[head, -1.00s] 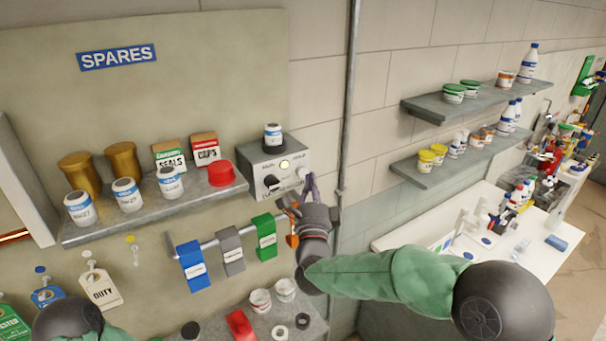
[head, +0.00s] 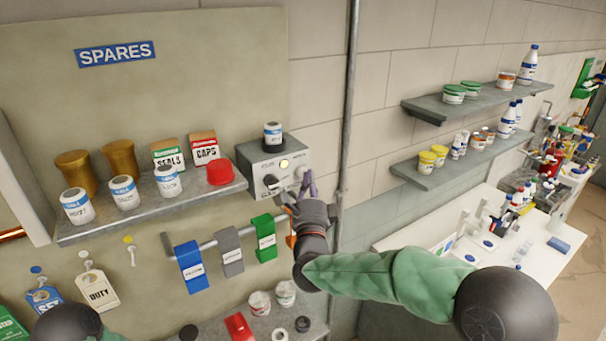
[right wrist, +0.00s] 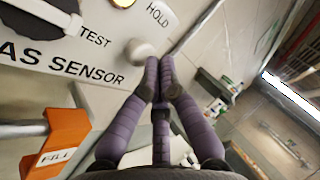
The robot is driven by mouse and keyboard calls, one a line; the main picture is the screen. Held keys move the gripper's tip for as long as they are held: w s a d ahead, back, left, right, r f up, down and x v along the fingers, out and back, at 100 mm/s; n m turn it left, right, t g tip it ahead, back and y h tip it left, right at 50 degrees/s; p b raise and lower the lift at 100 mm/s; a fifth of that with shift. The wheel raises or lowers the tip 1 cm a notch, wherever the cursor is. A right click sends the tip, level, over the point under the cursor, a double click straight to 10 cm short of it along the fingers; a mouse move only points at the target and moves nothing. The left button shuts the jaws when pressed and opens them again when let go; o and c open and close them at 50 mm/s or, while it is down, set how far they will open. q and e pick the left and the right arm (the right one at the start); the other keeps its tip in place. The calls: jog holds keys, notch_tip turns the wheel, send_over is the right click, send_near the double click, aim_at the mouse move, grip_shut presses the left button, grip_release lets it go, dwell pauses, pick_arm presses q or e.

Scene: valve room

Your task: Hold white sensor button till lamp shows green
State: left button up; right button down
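The grey gas sensor box (head: 248,157) sits at the right end of the spares shelf. Its front has a black knob (head: 270,181) and a lamp (head: 284,163) glowing pale yellow, not green. In the right wrist view the round white button (right wrist: 139,51) is below the word HOLD. My right gripper (head: 300,188) is in front of the box's lower right. In the right wrist view its purple fingers (right wrist: 156,66) are together and empty, their tips at the button's lower right edge. I cannot tell whether they touch or press it. My left gripper is not in view.
A small jar (head: 272,134) stands on the box. The shelf (head: 140,213) left of it holds jars, cartons and a red cap (head: 220,172). Below hang blue, grey and green tags on a rail (head: 212,243). A vertical pipe (head: 349,100) runs close to the right.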

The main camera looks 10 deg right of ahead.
jog(key=shift+w+a+b, duration=0.15)
jog(key=shift+w+b, duration=0.2)
jog(key=shift+b, duration=0.05)
dwell(0.4)
dwell(1.4)
jog(key=shift+s+d+b, duration=0.3)
jog(key=shift+s+b, duration=0.55)
jog(key=s+b, duration=0.1)
jog(key=s+d+b, duration=0.1)
jog(key=s, duration=0.1)
jog(key=s+b, duration=0.1)
jog(key=shift+s+d, duration=0.3)
jog(key=shift+d, duration=0.05)
